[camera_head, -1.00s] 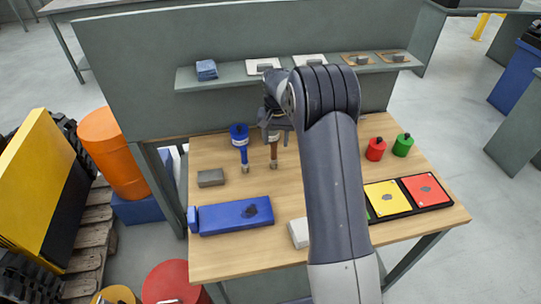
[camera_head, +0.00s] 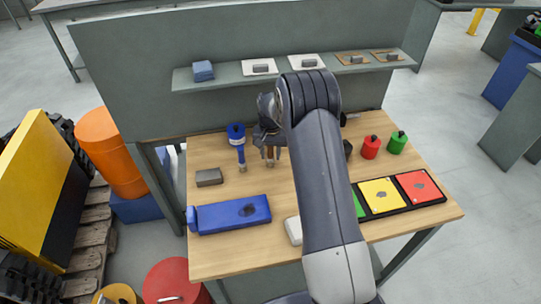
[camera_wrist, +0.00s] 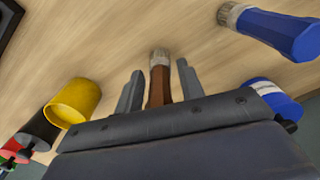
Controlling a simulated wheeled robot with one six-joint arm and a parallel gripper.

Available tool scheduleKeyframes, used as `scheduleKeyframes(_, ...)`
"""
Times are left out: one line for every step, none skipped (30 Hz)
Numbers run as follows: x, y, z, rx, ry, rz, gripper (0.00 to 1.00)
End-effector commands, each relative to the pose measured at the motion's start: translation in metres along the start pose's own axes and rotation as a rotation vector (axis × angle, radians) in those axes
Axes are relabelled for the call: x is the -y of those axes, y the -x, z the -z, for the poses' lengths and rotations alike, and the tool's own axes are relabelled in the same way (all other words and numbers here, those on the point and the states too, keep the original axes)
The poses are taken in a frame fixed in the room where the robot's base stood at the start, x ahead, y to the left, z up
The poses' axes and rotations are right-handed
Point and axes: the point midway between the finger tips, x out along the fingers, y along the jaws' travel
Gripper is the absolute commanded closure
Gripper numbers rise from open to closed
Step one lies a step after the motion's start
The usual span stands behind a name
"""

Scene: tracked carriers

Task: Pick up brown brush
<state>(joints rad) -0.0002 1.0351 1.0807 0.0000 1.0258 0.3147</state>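The brown brush (camera_head: 270,154) is on the wooden table, right of the blue brush (camera_head: 240,154). Its brown handle and pale end also show in the wrist view (camera_wrist: 159,86). My gripper (camera_wrist: 160,69) is open, with one finger on each side of the brown brush and a visible gap on both sides. In the head view my gripper (camera_head: 268,150) covers the upper part of the brush. The blue brush also shows at the upper right of the wrist view (camera_wrist: 275,32).
A blue container (camera_head: 236,130) stands behind the blue brush. Red (camera_head: 371,147) and green (camera_head: 397,142) containers are at the right. A shelf (camera_head: 220,80) runs above the table's back.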

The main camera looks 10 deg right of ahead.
Motion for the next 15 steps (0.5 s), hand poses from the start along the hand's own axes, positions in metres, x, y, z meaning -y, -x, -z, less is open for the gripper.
scheduleKeyframes(0.0000,0.0002,0.0001,0.000,0.000,0.000,0.68)
scheduleKeyframes(0.0000,0.0002,0.0001,0.000,0.000,0.000,0.70)
scheduleKeyframes(0.0000,0.0003,0.0001,0.000,0.000,0.000,0.73)
scheduleKeyframes(0.0000,0.0003,0.0001,0.000,0.000,0.000,0.76)
scheduleKeyframes(0.0000,0.0004,0.0001,0.000,0.000,0.000,0.78)
scheduleKeyframes(0.0000,0.0004,0.0001,0.000,0.000,0.000,0.82)
scheduleKeyframes(0.0000,0.0004,0.0001,0.000,0.000,0.000,0.84)
scheduleKeyframes(0.0000,0.0004,0.0001,0.000,0.000,0.000,0.86)
scheduleKeyframes(0.0000,0.0004,0.0001,0.000,0.000,0.000,0.90)
scheduleKeyframes(0.0000,0.0004,0.0001,0.000,0.000,0.000,0.92)
scheduleKeyframes(0.0000,0.0004,0.0001,0.000,0.000,0.000,0.95)
scheduleKeyframes(0.0000,0.0005,0.0001,0.000,0.000,0.000,0.98)
scheduleKeyframes(0.0000,0.0005,0.0001,0.000,0.000,0.000,1.00)
scheduleKeyframes(0.0000,0.0006,0.0001,0.000,0.000,0.000,1.00)
scheduleKeyframes(0.0001,0.0006,0.0002,-0.001,0.000,0.000,1.00)
